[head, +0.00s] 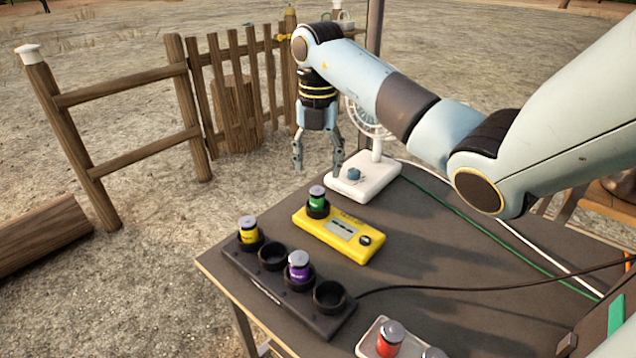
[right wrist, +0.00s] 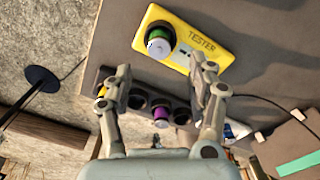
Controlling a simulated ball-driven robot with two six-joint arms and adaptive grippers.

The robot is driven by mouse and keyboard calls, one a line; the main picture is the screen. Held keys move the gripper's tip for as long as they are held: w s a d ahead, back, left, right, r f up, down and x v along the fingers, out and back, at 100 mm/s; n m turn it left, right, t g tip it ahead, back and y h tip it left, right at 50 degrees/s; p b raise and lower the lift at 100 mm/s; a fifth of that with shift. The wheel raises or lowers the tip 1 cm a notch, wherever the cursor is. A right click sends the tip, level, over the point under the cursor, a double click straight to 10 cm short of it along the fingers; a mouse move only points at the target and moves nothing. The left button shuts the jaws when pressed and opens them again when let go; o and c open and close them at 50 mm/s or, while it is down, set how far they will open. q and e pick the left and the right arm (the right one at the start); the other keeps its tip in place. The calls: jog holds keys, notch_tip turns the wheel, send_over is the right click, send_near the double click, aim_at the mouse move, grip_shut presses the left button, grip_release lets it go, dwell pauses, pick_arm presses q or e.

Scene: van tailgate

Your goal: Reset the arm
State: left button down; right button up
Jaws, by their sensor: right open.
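My right arm (head: 400,105) reaches in from the right. Its gripper (head: 318,165) hangs pointing down, past the table's far left edge, beside the white fan base. The gripper is open and empty; its two parted fingers also show in the right wrist view (right wrist: 160,85). My left gripper is not in view.
The table (head: 440,230) holds a yellow tester (head: 338,235) with a green-banded canister (head: 317,198), and a dark rack (head: 290,295) with yellow (head: 248,229) and purple (head: 299,266) canisters. A white fan (head: 365,178) stands behind; a red canister (head: 389,340) is at the front.

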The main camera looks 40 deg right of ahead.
jog(key=shift+r, duration=1.65)
